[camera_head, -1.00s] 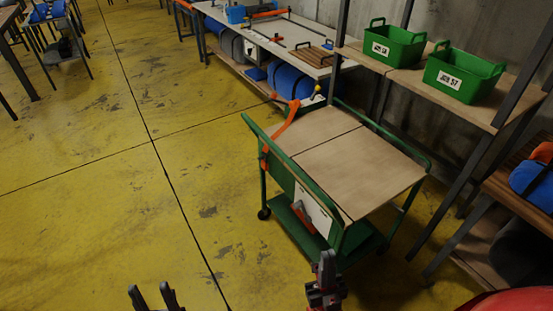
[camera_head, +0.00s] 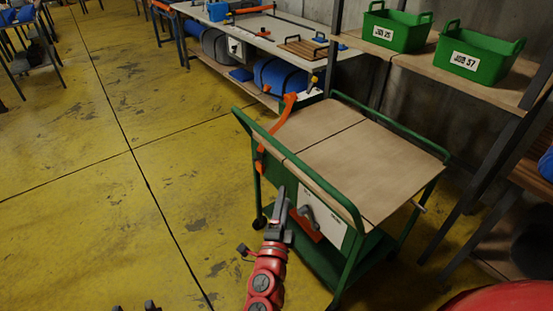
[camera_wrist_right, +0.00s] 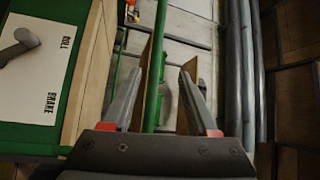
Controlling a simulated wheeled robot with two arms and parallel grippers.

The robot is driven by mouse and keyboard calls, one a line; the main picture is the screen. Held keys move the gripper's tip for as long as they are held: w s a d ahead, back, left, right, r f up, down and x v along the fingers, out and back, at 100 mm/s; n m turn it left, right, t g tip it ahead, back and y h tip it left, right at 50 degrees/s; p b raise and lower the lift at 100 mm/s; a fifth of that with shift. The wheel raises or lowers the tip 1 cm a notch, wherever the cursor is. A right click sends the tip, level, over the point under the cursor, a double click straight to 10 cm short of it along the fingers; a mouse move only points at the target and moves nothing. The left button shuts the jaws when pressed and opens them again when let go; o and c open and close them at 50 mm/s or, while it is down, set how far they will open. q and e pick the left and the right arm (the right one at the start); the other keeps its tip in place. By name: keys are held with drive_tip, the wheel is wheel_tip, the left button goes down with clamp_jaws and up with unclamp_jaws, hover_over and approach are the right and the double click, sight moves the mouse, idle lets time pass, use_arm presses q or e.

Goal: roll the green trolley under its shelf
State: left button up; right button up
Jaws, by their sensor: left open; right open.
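The green trolley (camera_head: 345,215) has a wooden top and stands on the yellow floor, apart from the shelf (camera_head: 455,75) at its right. Its near side carries a white plate (camera_head: 325,212) with a grey lever (camera_head: 307,212). In the right wrist view the plate (camera_wrist_right: 38,85) reads ROLL and BRAKE; the grey lever (camera_wrist_right: 18,45) is cut off by the frame edge. My right gripper (camera_head: 282,195) is open and empty, in front of the trolley's near side, left of the lever. A green bar passes between its fingers in the wrist view; contact is unclear. My left gripper (camera_head: 136,307) barely shows at the bottom edge.
Two green bins (camera_head: 397,27) (camera_head: 475,52) stand on the shelf. An orange part (camera_head: 275,128) sits at the trolley's left corner.

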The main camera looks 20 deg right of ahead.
sight(286, 153)
drive_tip(key=shift+y, duration=0.5)
drive_tip(key=x, duration=0.6)
drive_tip(key=p+x, duration=0.1)
drive_tip(key=x, duration=0.5)
drive_tip(key=a+x, duration=0.1)
drive_tip(key=x, duration=0.4)
drive_tip(key=shift+w+f, duration=0.15)
drive_tip(key=shift+w, duration=0.5)
clamp_jaws()
